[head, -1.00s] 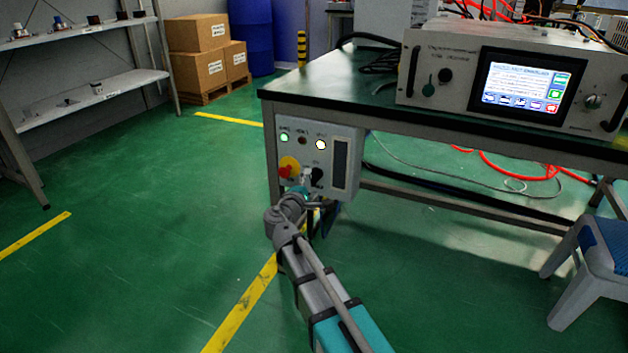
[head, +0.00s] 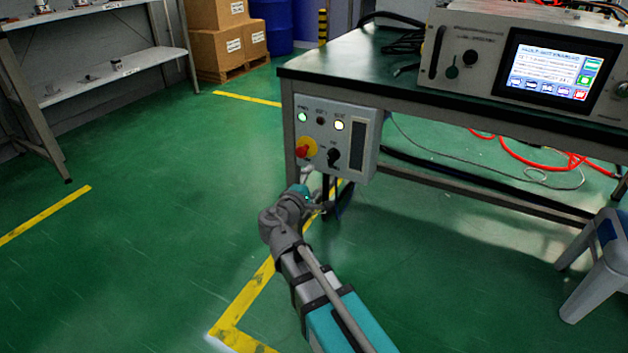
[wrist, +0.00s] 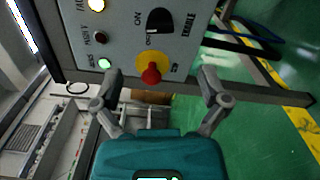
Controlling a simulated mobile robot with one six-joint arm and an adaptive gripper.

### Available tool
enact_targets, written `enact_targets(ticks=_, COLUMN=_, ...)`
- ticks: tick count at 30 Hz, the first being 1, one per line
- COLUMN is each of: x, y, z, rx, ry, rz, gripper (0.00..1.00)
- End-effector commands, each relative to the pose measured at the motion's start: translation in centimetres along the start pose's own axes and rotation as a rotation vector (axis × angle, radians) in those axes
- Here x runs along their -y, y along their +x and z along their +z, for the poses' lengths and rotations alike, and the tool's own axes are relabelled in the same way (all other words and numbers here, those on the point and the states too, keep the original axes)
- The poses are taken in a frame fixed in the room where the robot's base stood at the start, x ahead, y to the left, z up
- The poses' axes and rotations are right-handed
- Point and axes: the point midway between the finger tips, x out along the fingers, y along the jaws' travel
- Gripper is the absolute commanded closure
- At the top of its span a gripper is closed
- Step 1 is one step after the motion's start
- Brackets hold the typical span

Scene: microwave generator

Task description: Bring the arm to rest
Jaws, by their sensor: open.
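My gripper (head: 312,190) is at the end of my outstretched arm, just below the front of a grey control box (head: 368,150) fixed to the workbench. In the wrist view my gripper (wrist: 160,85) is open with nothing between its fingers. Beyond the fingertips the wrist view shows the red emergency button (wrist: 151,74) on its yellow disc and the black rotary knob (wrist: 159,22). The fingers look apart from the button. In the head view the box also bears a lit green lamp (head: 302,117) and a lit whitish lamp (head: 339,125).
The workbench (head: 330,65) carries a generator with a lit screen (head: 550,70). A blue-grey stool (head: 600,270) stands at the right. Shelves (head: 120,78) and cardboard boxes (head: 218,50) stand at the back left. Green floor with yellow lines is open at left.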

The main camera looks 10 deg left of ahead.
Motion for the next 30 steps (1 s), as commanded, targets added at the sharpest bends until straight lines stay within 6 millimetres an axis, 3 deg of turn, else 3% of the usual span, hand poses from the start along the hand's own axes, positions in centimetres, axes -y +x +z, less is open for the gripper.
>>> enact_targets(ticks=5, x=0.0, y=0.1, z=0.2, rx=0.003, ry=0.003, rz=-0.005, gripper=0.06)
enact_targets(ticks=11, x=0.6, y=1.2, z=2.6, rx=0.047, ry=0.056, rz=-0.077, gripper=0.06)
enact_targets(ticks=21, x=4.4, y=3.9, z=12.6, rx=0.261, ry=0.308, rz=-0.417, gripper=0.06)
enact_targets(ticks=30, x=7.9, y=3.0, z=20.6, rx=0.481, ry=0.578, rz=-0.769, gripper=0.06)
